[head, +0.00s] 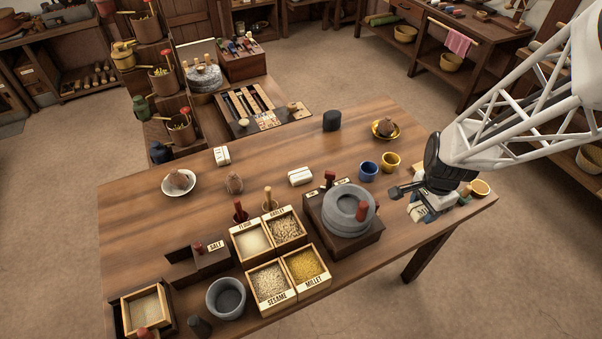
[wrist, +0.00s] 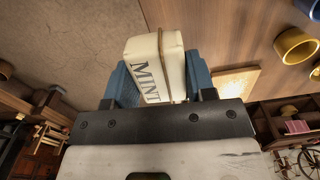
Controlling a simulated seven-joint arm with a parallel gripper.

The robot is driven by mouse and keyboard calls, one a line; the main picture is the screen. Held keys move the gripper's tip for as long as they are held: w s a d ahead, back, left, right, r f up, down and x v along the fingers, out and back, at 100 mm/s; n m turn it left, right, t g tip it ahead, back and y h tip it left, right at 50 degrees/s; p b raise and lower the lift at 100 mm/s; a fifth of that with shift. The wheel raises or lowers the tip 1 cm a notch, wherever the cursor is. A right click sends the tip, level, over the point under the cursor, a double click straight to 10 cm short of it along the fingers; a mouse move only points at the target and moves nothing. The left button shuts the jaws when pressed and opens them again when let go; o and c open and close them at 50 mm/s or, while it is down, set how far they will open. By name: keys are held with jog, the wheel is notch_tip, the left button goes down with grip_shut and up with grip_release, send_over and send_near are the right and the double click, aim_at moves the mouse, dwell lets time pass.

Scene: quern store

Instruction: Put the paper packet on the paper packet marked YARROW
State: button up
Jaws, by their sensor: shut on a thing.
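My gripper (head: 424,208) is over the right front part of the table, shut on a cream paper packet (wrist: 152,62) that reads MINT in the wrist view. The blue finger pads press its two sides. Two similar white packets lie on the table in the head view. One packet (head: 222,156) is at the back left, and the other packet (head: 300,177) is near the middle, left of the blue cup. Their lettering is too small to read, so I cannot tell which is marked YARROW. Both are well left of my gripper.
A stone quern (head: 348,210) on a dark block stands between my gripper and the open grain boxes (head: 287,262). A blue cup (head: 368,171) and a yellow cup (head: 391,162) stand behind. A white bowl (head: 166,188) is at left. Bare wood (head: 270,150) lies between the packets.

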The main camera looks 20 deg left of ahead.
notch_tip(320, 180, up, 6)
jog(key=w+a+n, duration=0.1)
jog(key=w+a, duration=0.3)
jog(key=a, duration=0.3)
jog(key=w+a+n, duration=0.1)
jog(key=w+a, duration=0.3)
jog(key=a, duration=0.4)
jog(key=n, duration=0.3)
send_over(300, 173)
jog(key=shift+s+f, duration=0.1)
jog(key=shift+f, duration=2.6)
jog(key=shift+f, duration=0.1)
jog(key=shift+f, duration=3)
jog(key=shift+f, duration=1.9)
